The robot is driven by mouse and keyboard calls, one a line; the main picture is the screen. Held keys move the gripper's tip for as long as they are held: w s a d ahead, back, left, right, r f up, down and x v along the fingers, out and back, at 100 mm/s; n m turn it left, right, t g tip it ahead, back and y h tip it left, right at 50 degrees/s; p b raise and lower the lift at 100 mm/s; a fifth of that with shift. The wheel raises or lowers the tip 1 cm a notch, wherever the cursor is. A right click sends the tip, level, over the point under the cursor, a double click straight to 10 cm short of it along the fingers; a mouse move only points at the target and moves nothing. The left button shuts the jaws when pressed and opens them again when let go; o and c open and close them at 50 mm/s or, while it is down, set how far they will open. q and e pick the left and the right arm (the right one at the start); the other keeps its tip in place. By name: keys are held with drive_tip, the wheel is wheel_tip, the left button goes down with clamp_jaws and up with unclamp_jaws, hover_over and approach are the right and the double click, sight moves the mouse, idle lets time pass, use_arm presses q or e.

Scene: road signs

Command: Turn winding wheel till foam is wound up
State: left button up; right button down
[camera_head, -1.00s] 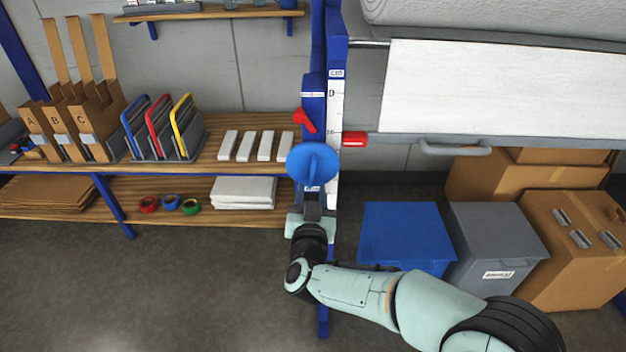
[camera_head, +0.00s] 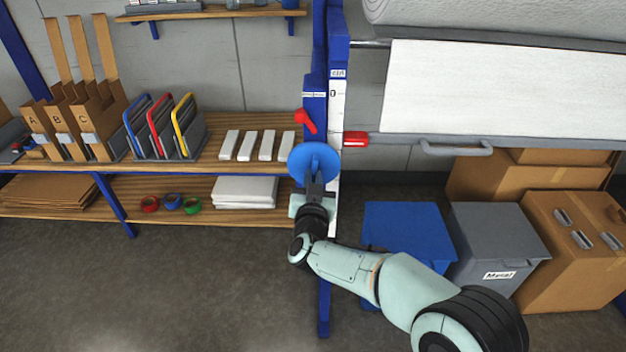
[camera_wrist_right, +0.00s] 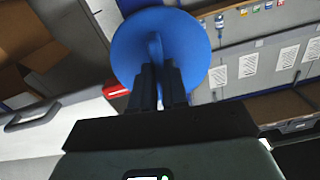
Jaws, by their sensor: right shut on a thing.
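The blue winding wheel (camera_head: 307,157) is mounted on the blue upright post, below a red lever (camera_head: 306,121). My right gripper (camera_head: 314,182) reaches up from below and is shut on the wheel's central grip. In the right wrist view, the gripper's dark fingers (camera_wrist_right: 157,82) close around the raised grip of the blue wheel (camera_wrist_right: 190,45). The white foam sheet (camera_head: 500,95) hangs from the large roll (camera_head: 500,18) at upper right, with a grey bar along its bottom edge. My left gripper is not in view.
A red handle (camera_head: 356,139) sits right of the post, beside a grey bar handle (camera_head: 456,148). A blue bin (camera_head: 408,228), a grey bin (camera_head: 495,235) and cardboard boxes (camera_head: 570,230) stand below the sheet. Shelves (camera_head: 180,175) fill the left. Floor at lower left is clear.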

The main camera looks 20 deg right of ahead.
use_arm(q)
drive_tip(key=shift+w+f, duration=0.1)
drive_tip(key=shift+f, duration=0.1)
use_arm(e)
drive_tip(key=shift+f+m, duration=0.1)
drive_tip(key=shift+m, duration=0.2)
drive_tip(key=m+b, duration=0.2)
drive_tip(key=shift+m, duration=0.4)
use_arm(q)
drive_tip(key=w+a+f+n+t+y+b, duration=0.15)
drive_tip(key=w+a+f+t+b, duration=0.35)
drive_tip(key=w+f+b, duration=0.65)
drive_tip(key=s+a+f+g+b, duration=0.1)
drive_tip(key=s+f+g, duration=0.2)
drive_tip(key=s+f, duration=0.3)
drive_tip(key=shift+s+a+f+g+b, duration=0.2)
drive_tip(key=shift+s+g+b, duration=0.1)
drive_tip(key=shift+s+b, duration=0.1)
use_arm(e)
drive_tip(key=shift+a+r+m, duration=0.1)
drive_tip(key=shift+r+m, duration=0.05)
drive_tip(key=shift+m, duration=3.3)
drive_tip(key=shift+r+m, duration=0.1)
drive_tip(key=shift+m, duration=3.3)
drive_tip(key=shift+a+r+m, duration=0.1)
drive_tip(key=shift+r+m, duration=0.05)
drive_tip(key=shift+m, duration=3.3)
drive_tip(key=c, duration=1.1)
unclamp_jaws()
drive_tip(key=shift+c, duration=0.2)
